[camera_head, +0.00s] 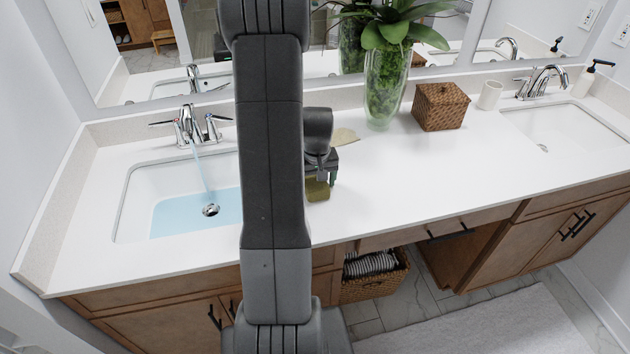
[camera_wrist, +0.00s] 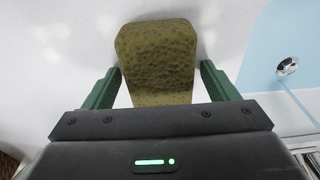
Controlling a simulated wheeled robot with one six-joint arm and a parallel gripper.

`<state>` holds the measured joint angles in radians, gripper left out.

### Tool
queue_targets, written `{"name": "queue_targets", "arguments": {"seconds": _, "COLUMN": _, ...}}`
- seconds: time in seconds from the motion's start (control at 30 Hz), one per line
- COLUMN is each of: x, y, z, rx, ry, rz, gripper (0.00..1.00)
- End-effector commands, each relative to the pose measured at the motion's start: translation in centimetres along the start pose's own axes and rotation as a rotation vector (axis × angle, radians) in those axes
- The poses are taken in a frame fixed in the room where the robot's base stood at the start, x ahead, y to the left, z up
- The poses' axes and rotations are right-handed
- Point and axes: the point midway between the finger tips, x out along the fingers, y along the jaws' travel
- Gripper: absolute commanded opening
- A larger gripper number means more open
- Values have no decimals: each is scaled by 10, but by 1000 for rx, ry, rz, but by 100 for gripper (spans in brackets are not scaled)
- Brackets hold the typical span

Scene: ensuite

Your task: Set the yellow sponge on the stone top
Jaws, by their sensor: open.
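The yellow sponge (camera_wrist: 155,42), olive-yellow and pitted, lies between the two green fingers of my gripper (camera_wrist: 160,68) in the wrist view. The fingers stand apart on either side of it, with a narrow gap at the right finger. In the head view the sponge (camera_head: 318,189) shows just below my gripper (camera_head: 322,174), right of the left sink, and appears to rest on the white stone top (camera_head: 420,165). My arm hides part of the counter and the sink's right edge there.
The left sink (camera_head: 135,200) holds blue water, with its tap (camera_head: 190,125) running. A beige flat item (camera_head: 345,137), a glass vase with a plant (camera_head: 385,90), a wicker box (camera_head: 440,106) and a white cup (camera_head: 490,95) stand behind. The counter's front middle is clear.

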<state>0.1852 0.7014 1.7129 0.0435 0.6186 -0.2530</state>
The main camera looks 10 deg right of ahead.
Motion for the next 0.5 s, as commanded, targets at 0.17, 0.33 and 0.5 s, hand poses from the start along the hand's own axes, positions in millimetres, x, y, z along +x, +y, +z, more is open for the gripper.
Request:
{"name": "queue_targets", "arguments": {"seconds": 0.17, "x": -6, "y": 0, "z": -1, "rx": 0, "ry": 1, "rz": 0, "gripper": 80}}
{"name": "queue_targets", "arguments": {"seconds": 0.33, "x": -27, "y": 0, "z": -1, "rx": 0, "ry": 4, "rz": 1, "gripper": 80}}
{"name": "queue_targets", "arguments": {"seconds": 0.5, "x": -60, "y": 0, "z": -2, "rx": 0, "ry": 6, "rz": 2, "gripper": 80}}
